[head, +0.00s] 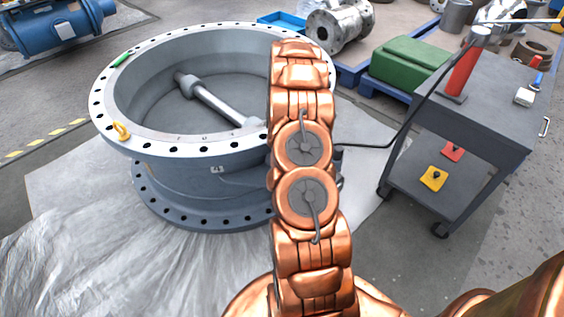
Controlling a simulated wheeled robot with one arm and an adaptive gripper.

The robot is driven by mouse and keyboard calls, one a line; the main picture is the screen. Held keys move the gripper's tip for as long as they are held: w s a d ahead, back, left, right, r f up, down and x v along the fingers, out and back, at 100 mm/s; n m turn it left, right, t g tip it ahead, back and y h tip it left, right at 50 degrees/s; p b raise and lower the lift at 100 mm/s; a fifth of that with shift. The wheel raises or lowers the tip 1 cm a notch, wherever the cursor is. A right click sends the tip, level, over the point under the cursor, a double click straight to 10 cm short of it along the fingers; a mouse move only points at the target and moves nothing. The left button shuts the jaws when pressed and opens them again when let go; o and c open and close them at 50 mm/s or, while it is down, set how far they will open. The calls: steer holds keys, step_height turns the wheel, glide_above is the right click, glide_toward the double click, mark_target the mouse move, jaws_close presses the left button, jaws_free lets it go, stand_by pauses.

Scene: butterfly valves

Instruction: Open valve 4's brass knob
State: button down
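My copper-coloured arm rises in front of the valve's right side and hides that part. My gripper cannot be made out, so its state and its place relative to the knob do not show.
A grey wheeled cart (478,115) with a red hand pump (463,75) stands at the right, and a dark hose runs from it towards the valve's right side. A green block (409,62) lies behind.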

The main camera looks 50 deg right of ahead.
steer(key=c, duration=0.9)
jaws_free()
steer(key=shift+o, duration=0.2)
steer(key=v, duration=1.2)
steer(key=shift+a, duration=0.1)
